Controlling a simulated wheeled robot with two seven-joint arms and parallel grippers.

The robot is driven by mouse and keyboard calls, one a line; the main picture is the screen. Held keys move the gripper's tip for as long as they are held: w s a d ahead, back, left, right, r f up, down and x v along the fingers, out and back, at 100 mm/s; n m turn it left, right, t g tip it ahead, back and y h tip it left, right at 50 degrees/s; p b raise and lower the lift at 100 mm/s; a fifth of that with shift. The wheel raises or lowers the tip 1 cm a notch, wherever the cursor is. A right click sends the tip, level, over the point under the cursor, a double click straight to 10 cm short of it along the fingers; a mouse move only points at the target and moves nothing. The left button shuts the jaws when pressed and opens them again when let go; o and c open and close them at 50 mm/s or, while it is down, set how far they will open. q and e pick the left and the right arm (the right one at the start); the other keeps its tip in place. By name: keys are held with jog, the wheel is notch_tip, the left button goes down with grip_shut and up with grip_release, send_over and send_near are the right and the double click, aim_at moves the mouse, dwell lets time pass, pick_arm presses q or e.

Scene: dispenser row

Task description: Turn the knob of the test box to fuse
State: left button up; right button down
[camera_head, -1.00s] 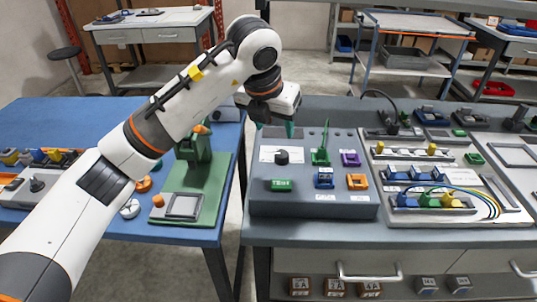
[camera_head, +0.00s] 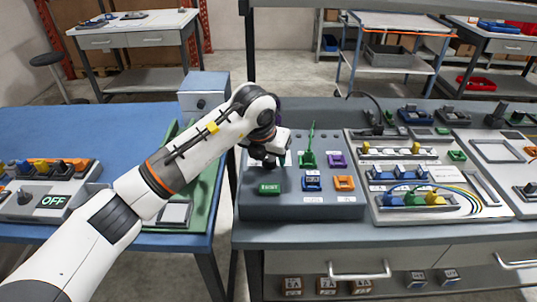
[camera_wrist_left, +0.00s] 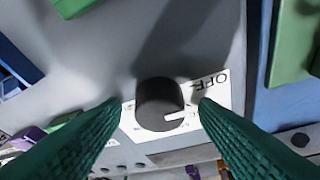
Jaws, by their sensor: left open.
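The grey test box (camera_head: 310,207) stands on the right-hand workbench. My left gripper (camera_head: 271,161) is low over its left part and mostly covers the knob in the head view. In the left wrist view, the black round knob (camera_wrist_left: 158,97) sits on a white label plate (camera_wrist_left: 222,84) where "OFF" can be read. Other label words are hidden or unreadable. My right gripper is not in view.
The test box also carries a green toggle lever (camera_head: 308,158) and purple (camera_head: 337,160), blue (camera_head: 311,183), orange (camera_head: 344,183) and green (camera_head: 269,187) parts. A panel with wires (camera_head: 380,213) stands to the right. A gap separates the blue table (camera_head: 28,130) from the workbench.

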pick_arm(q)
jog(key=c, duration=1)
jog(key=shift+o, duration=0.2)
jog(key=shift+w+a+f+m+h+b, duration=0.1)
jog(key=shift+m+h+b, duration=0.2)
jog(key=shift+m+b, duration=0.65)
jog(key=shift+m+g+h+b, duration=0.4)
jog(key=shift+m+b, duration=0.3)
jog(key=shift+m, duration=0.55)
jog(key=shift+a+m+g+h+b, duration=0.1)
jog(key=shift+m+g+h+b, duration=0.3)
jog(key=shift+m, duration=0.7)
jog(key=shift+w+m+g+b, duration=0.1)
jog(key=shift+m+g+b, duration=0.25)
jog(key=shift+m, duration=0.75)
